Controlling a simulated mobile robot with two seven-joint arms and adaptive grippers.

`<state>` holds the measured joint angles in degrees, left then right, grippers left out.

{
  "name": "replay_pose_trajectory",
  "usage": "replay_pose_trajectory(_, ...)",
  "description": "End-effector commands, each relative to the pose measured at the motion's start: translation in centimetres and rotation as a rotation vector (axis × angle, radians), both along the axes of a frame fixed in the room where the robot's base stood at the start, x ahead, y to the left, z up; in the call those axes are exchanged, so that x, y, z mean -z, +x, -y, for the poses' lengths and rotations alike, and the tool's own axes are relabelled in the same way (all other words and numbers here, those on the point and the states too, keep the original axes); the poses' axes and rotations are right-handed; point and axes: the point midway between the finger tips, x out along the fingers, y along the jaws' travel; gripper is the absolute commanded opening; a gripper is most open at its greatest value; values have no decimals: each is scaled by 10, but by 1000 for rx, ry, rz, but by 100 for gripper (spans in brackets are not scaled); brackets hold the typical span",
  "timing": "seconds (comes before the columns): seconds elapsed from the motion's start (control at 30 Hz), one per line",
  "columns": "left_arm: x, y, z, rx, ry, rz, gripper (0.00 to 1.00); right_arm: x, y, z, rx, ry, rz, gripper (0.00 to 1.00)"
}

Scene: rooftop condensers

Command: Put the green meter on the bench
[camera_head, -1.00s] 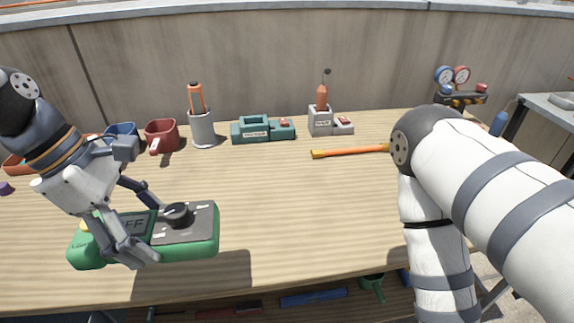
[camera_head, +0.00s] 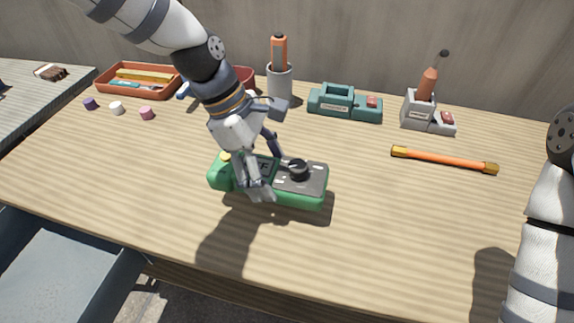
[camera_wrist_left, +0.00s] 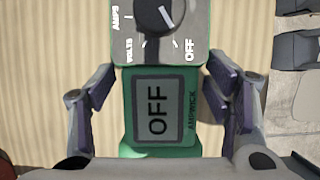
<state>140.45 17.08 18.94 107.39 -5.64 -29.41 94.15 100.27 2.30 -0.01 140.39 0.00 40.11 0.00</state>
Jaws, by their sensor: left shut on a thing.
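The green meter (camera_head: 312,192) has a dark grey face, a black dial and a screen that reads OFF in the left wrist view (camera_wrist_left: 158,112). My left gripper (camera_head: 262,178) is shut on the green meter, one finger on each long side, as the left wrist view also shows (camera_wrist_left: 160,95). The meter lies level over the wooden bench (camera_head: 400,230), with a shadow on the boards below and left of it. I cannot tell for sure whether it touches the bench. My right gripper is out of view; only part of my right arm shows at the right edge.
Behind the meter stand a grey cup (camera_head: 280,86) with an orange tool, a teal device (camera_head: 345,103) and a grey holder (camera_head: 417,110). An orange bar (camera_head: 445,159) lies at right. A red tray (camera_head: 140,80) and small caps are at left. The bench front is clear.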

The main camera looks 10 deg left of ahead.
Motion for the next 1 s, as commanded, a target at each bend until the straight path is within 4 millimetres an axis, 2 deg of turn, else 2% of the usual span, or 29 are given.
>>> replay_pose_trajectory(0.13, 16, 1, 1, -2, -2, -3, 26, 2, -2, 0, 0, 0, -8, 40)
replay_pose_trajectory(0.2, 35, 6, 3, -3, -1, -14, 26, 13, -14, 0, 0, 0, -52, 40)
replay_pose_trajectory(0.27, 46, 10, 3, -3, -1, -14, 26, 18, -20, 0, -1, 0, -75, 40)
replay_pose_trajectory(0.33, 46, 12, 4, -3, -1, -8, 26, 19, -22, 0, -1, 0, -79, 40)
replay_pose_trajectory(0.37, 44, 12, 4, -3, -1, -4, 19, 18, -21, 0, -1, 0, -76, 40)
replay_pose_trajectory(0.6, 43, 12, 4, -2, 0, 1, 19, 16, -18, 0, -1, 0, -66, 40)
replay_pose_trajectory(0.63, 43, 12, 4, -1, 0, 1, 78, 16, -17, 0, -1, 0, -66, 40)
replay_pose_trajectory(0.7, 42, 12, 4, -2, 0, 1, 91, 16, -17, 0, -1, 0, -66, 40)
replay_pose_trajectory(1.0, 42, 12, 4, -2, 0, 1, 91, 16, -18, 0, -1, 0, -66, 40)
